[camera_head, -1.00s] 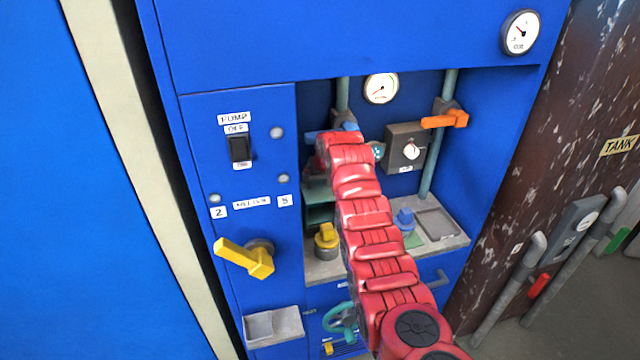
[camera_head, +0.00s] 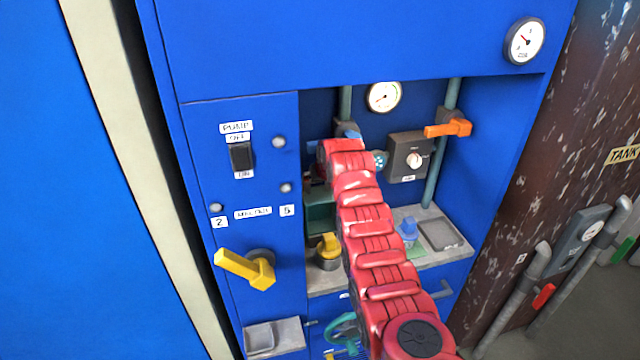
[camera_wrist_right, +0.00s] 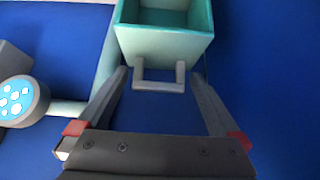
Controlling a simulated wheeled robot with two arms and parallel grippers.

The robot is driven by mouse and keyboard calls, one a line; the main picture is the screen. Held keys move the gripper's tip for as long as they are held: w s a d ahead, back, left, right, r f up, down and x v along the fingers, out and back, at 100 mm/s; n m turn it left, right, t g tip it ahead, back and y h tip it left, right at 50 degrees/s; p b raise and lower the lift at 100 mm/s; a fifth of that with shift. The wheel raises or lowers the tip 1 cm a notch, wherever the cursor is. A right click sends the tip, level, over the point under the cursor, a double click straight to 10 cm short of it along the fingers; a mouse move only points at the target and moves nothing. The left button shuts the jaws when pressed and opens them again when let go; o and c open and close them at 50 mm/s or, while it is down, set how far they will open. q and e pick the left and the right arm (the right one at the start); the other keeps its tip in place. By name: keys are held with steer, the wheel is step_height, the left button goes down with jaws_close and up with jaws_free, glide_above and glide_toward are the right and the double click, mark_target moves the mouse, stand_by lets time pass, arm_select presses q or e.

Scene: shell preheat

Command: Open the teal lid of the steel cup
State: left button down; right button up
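My right gripper (camera_wrist_right: 160,76) is open in the wrist view, with a clear gap between its fingertips. A teal open-topped box (camera_wrist_right: 165,42) is just beyond the fingertips, and its grey U-shaped handle (camera_wrist_right: 159,86) appears between them. I cannot tell whether the fingers touch the handle. In the head view my red right arm hides the gripper, and a teal box (camera_head: 320,214) shows partly beside the arm. I cannot clearly make out a steel cup with a teal lid; the arm covers part of the recess. My left gripper is not in view.
A yellow-topped pot (camera_head: 328,250), a blue-topped piece (camera_head: 407,231) and a grey tray (camera_head: 441,233) are on the recess shelf. A dotted round knob (camera_wrist_right: 18,101) is left of my gripper. An orange handle (camera_head: 448,129) and yellow lever (camera_head: 246,269) stick out.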

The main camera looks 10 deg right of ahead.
steer(key=p+v, duration=0.6)
steer(key=v, duration=1.1)
steer(key=shift+r, duration=0.15)
steer(key=shift+s, duration=0.1)
